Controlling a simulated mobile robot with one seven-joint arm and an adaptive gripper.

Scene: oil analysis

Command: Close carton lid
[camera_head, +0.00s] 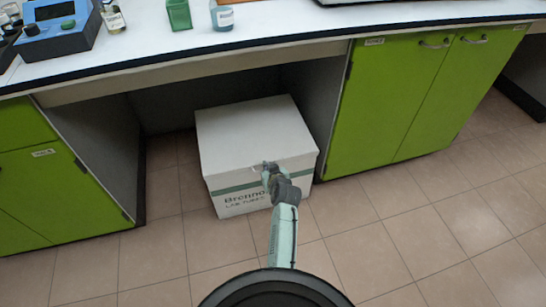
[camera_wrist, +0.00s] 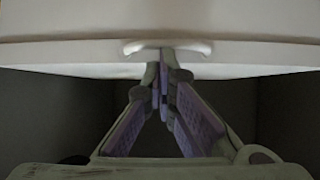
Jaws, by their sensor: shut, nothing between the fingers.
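A white carton (camera_head: 234,178) with a green band and printed lettering stands on the floor in the knee space under the bench. Its lid (camera_head: 253,132) lies over the top and looks down flat in the head view. My gripper (camera_head: 268,170) is at the lid's front edge, near its middle. In the wrist view the fingers (camera_wrist: 164,62) are shut with nothing between them, their tips at a pale tab or handle (camera_wrist: 135,47) on the lid's edge (camera_wrist: 240,55). Whether the tips touch it I cannot tell. The carton's inside is hidden.
Green cabinets (camera_head: 392,103) stand to the right and left (camera_head: 45,190) of the knee space. The white bench top (camera_head: 290,22) overhangs the carton and bears a blue instrument (camera_head: 62,25), a green container (camera_head: 179,14) and bottles. The tiled floor (camera_head: 390,240) in front is clear.

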